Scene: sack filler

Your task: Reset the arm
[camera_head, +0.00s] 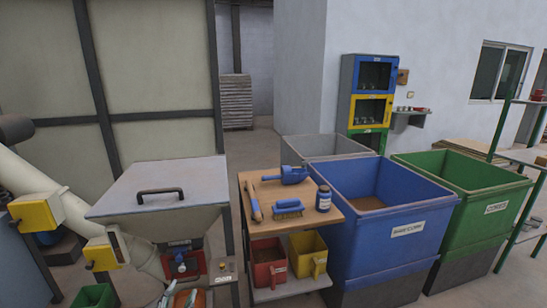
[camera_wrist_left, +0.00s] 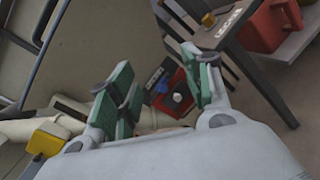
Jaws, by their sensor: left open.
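My left gripper (camera_head: 185,297) shows only in part at the bottom edge of the head view, low in front of the hopper (camera_head: 160,187) with the grey lid and black handle. In the left wrist view my left gripper (camera_wrist_left: 158,88) has its two green-padded fingers spread apart, with nothing between them. Beyond the fingers are a red plate with a round knob (camera_wrist_left: 178,97) and the hopper's pale wall. My right gripper is in neither view.
A small wooden-topped table (camera_head: 295,229) right of the hopper holds a blue scoop (camera_head: 289,175), a brush (camera_head: 288,208) and a jar (camera_head: 323,198). Red (camera_head: 268,264) and yellow (camera_head: 307,256) containers sit below. Blue (camera_head: 400,228) and green (camera_head: 490,207) bins stand to the right.

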